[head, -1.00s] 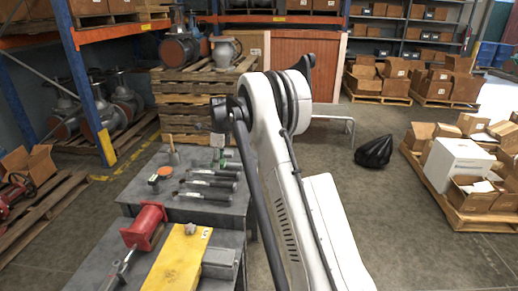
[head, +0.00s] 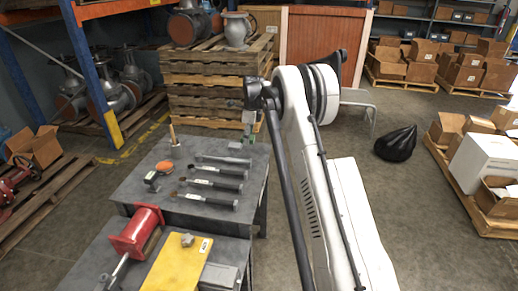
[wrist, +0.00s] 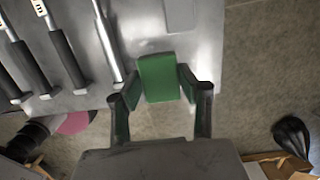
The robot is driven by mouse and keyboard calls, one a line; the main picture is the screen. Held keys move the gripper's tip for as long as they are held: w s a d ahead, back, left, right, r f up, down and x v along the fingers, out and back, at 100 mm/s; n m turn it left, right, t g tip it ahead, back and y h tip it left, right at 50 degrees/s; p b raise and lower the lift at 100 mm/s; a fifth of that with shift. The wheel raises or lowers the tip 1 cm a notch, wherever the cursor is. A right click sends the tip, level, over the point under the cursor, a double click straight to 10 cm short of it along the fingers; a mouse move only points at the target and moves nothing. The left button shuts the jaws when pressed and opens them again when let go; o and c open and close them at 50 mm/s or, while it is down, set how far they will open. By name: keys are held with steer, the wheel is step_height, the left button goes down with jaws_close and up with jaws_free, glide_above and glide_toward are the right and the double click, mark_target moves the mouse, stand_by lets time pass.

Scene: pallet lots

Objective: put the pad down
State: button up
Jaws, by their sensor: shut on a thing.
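The pad appears to be the green rectangular block (wrist: 158,78) in the wrist view. It sits between the fingertips of my gripper (wrist: 160,98), which is shut on it. In that view the pad overlaps the edge of the grey metal table (wrist: 140,30), with floor showing below. In the head view my gripper (head: 252,122) hangs small at the far right corner of the table (head: 135,190), with a little green showing. The height of the pad above the table is hard to tell.
Several dark-handled tools (head: 215,183), an orange disc (head: 165,166) and a wooden-handled item (head: 173,138) lie or stand on the table. Stacked pallets (head: 210,90) stand behind. A black bag (head: 396,143) lies on the floor.

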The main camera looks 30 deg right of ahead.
glide_above(258, 151)
steer(key=f, duration=0.3)
steer(key=shift+s+f+b, duration=0.2)
steer(key=shift+b, duration=0.1)
steer(key=shift+f+b, duration=0.35)
steer(key=shift+f, duration=1.6)
steer(key=shift+f, duration=0.2)
steer(key=o, duration=1.3)
steer(key=shift+r, duration=0.15)
